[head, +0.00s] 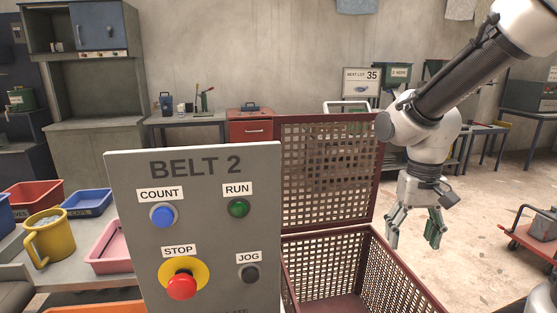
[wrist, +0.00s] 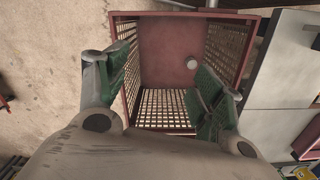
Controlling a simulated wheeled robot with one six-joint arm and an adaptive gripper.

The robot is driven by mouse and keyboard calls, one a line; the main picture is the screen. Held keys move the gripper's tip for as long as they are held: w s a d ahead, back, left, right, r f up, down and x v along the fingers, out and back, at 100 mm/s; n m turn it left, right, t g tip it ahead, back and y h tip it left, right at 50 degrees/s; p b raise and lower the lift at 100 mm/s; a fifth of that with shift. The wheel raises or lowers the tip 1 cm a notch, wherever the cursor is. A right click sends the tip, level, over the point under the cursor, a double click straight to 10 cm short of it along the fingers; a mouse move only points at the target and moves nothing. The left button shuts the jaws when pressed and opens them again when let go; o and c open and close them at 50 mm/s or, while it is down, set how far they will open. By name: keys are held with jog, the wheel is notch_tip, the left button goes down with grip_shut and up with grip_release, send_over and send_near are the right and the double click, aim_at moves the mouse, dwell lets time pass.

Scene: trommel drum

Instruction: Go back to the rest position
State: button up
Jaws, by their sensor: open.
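My gripper (head: 414,230) hangs from the arm at the right in the head view, pointing down, its green fingers apart and empty. It is beside and above the right side of the dark red perforated crate-like drum (head: 400,262). In the wrist view my gripper (wrist: 165,85) is spread open, with the red drum (wrist: 185,55) below and between the fingers. A small round whitish thing (wrist: 193,62) shows on the drum's inside at the upper right; I cannot tell what it is.
A grey panel (head: 205,290) marked BELT 2 stands close in front, with blue, green, red and dark buttons. A yellow mug (head: 45,240) and coloured trays (head: 86,203) are at the left. A red trolley (head: 530,240) is at the right. Open floor (head: 475,225) lies right of the drum.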

jog(key=s+d+r+n+t, duration=0.1)
jog(key=s+d+r+t, duration=0.4)
jog(key=r, duration=0.5)
jog(key=s+d, duration=0.2)
jog(key=s, duration=0.1)
jog(key=shift+s+d+r, duration=0.2)
jog(key=shift+s+d, duration=0.2)
